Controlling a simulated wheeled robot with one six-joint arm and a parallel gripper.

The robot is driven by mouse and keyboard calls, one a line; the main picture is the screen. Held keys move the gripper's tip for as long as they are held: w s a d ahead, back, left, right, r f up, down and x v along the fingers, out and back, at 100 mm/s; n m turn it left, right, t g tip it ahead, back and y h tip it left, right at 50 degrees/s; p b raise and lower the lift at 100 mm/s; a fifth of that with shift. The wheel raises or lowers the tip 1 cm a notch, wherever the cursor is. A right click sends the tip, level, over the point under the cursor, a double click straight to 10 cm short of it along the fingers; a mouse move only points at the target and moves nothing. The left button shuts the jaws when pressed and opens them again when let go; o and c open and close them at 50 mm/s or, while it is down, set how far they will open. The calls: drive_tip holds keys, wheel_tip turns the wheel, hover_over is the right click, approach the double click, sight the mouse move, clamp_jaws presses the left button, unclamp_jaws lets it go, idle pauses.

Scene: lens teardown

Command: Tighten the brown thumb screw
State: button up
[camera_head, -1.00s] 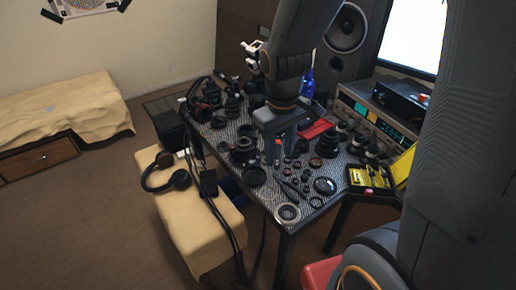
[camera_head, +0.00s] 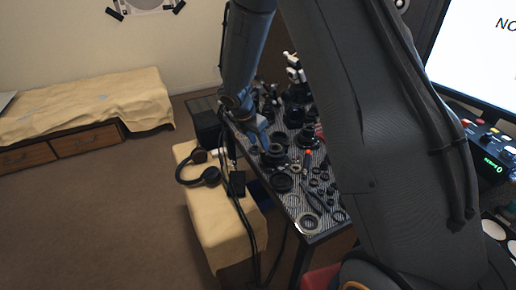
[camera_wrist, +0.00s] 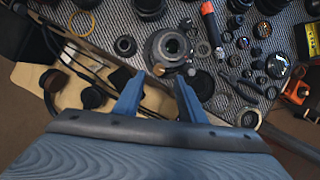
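My gripper (camera_wrist: 160,75) is open, its two blue fingers apart with nothing held between them. In the wrist view a grey round lens part (camera_wrist: 170,45) lies just beyond the fingertips. A small brown piece (camera_wrist: 158,69) shows at its near side, between the fingertips; it may be the brown thumb screw, but it is too small to be sure. In the head view my gripper (camera_head: 262,138) is low over the left side of the table, close to a dark lens part (camera_head: 273,155). The screw cannot be made out there.
The patterned table (camera_head: 292,203) holds several lens parts, rings and tools. An orange-handled tool (camera_wrist: 209,22) lies right of the lens part. A tan bench (camera_head: 213,235) with headphones (camera_head: 210,176) stands left of the table. My arm hides the table's right side in the head view.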

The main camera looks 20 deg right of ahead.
sight(261, 153)
drive_tip(key=shift+p+x, duration=0.45)
drive_tip(key=shift+x, duration=2.05)
drive_tip(key=shift+c, duration=0.3)
